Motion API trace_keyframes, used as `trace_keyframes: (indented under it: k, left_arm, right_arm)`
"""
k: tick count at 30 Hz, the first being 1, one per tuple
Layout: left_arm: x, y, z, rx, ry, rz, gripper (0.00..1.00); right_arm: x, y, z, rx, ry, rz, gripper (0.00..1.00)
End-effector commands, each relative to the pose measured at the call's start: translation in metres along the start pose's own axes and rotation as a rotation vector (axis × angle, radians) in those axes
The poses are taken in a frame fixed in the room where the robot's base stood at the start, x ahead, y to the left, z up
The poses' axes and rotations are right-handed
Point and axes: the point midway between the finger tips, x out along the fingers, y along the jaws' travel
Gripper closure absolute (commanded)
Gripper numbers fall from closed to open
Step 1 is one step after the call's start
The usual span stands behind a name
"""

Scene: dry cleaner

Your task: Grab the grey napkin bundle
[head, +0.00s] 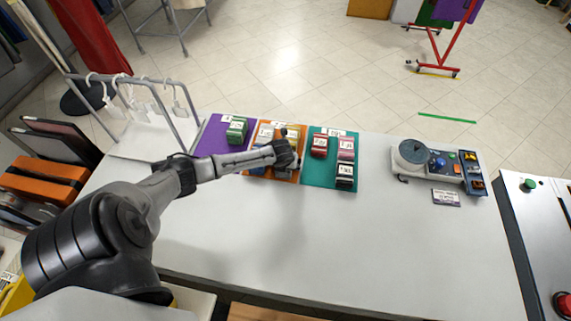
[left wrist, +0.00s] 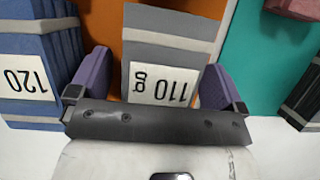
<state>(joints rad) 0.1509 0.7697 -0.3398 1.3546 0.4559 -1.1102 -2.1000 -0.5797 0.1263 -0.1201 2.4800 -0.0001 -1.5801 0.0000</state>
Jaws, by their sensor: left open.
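The grey napkin bundle (left wrist: 168,52) has a lighter grey band and a white tag reading "110 g". It lies on the orange mat (left wrist: 112,62). In the head view it is mostly hidden by my arm; a grey part shows just below the gripper (head: 283,173). My left gripper (left wrist: 158,80) is open, with one purple-grey finger on each side of the bundle's near end. Small gaps seem to remain beside the bundle, and I cannot tell whether either finger touches it. My right gripper is not in view.
A blue bundle (left wrist: 38,75) tagged 120 stands close left of the left finger. The teal mat (head: 318,178) at right holds red, pink and black bundles; the purple mat (head: 212,140) holds a green one. A scale (head: 418,165) stands further right. The counter front is clear.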

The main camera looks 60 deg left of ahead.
Motion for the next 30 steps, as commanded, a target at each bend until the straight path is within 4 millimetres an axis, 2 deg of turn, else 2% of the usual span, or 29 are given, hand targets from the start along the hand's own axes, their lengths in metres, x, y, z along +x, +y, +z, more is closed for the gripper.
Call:
trace_keyframes:
  k: [7, 24, 30]
  left_arm:
    - [0.0002, 0.0000, 0.0001, 0.000, 0.000, 0.000, 0.04]
    - [0.0001, 0.0000, 0.0001, 0.000, 0.000, 0.000, 0.58]
    - [0.0000, 0.0000, 0.0003, 0.000, -0.001, 0.000, 0.60]
  right_arm:
    - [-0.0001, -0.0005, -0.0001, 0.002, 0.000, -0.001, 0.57]
    - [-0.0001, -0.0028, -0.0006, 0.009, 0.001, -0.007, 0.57]
    - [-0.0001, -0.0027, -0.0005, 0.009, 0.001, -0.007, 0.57]
